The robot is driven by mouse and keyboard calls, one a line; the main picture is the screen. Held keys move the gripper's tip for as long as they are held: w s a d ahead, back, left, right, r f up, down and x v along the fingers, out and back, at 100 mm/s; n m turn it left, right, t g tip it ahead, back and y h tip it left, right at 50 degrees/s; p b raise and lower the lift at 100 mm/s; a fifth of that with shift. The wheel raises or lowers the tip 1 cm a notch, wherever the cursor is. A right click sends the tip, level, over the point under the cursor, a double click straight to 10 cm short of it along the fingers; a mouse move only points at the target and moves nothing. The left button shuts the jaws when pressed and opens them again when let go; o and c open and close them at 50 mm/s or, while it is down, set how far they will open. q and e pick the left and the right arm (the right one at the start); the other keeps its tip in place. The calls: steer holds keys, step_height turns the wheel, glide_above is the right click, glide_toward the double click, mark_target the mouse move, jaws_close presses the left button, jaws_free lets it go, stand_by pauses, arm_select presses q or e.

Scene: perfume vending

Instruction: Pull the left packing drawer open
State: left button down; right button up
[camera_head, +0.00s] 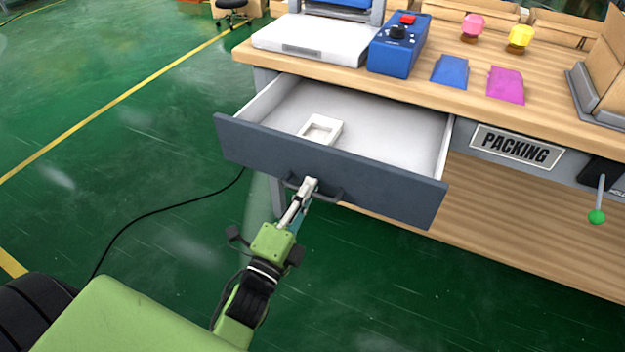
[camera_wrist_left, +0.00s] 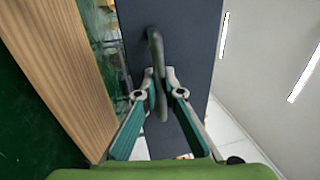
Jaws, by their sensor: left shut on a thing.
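The left packing drawer (camera_head: 330,168) stands pulled out from under the wooden bench, its inside showing. Its dark grey front panel also fills the middle of the left wrist view (camera_wrist_left: 198,45). A small white tray (camera_head: 320,129) lies inside the drawer. My left gripper (camera_head: 309,186) is at the dark bar handle (camera_head: 328,195) on the drawer front. In the left wrist view, the fingers of the left gripper (camera_wrist_left: 161,92) are shut on the handle (camera_wrist_left: 155,48), one finger on each side. My right gripper is in neither view.
The bench top (camera_head: 440,95) carries a white scale (camera_head: 315,40), a blue control box (camera_head: 398,45), blue and magenta pouches, and pink and yellow bottles. A green-knobbed lever (camera_head: 598,205) sticks out at right. A black cable (camera_head: 150,212) lies on the open green floor.

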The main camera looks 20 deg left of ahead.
arm_select(q)
steer(key=shift+s, duration=0.2)
steer(key=c, duration=2.4)
jaws_free()
steer(key=s, duration=0.3)
steer(key=s+f, duration=0.1)
steer(key=s, duration=0.3)
steer(key=shift+s+a+f, duration=0.15)
steer(key=shift+s+f, duration=0.05)
steer(key=shift+w, duration=0.1)
